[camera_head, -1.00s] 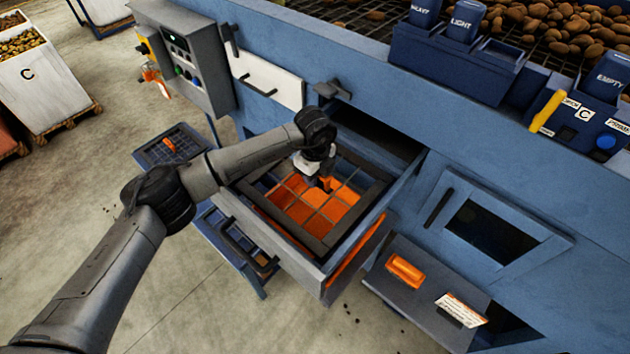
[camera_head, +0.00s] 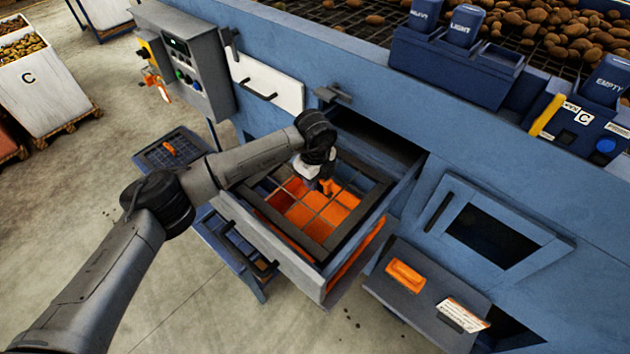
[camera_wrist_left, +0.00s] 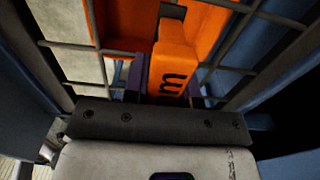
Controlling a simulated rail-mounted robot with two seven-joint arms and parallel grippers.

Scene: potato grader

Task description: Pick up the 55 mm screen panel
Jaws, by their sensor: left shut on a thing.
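A screen panel, a dark square frame (camera_head: 344,236) with a wire grid, sits in the pulled-out drawer of the blue machine. Orange surface shows through its grid. My left gripper (camera_head: 326,185) is over the grid, towards the drawer's back side, and is shut on the panel's orange handle. In the left wrist view the handle (camera_wrist_left: 173,60) stands between the fingers; only a letter "m" on it can be read, so the size number is hidden. My right gripper is in no view.
The drawer front (camera_head: 270,254) has a dark pull handle. Left of it a side rack holds another grid panel (camera_head: 185,152) with an orange tab. At the right a small shelf (camera_head: 400,297) carries an orange block (camera_head: 405,275) and a printed card (camera_head: 463,313).

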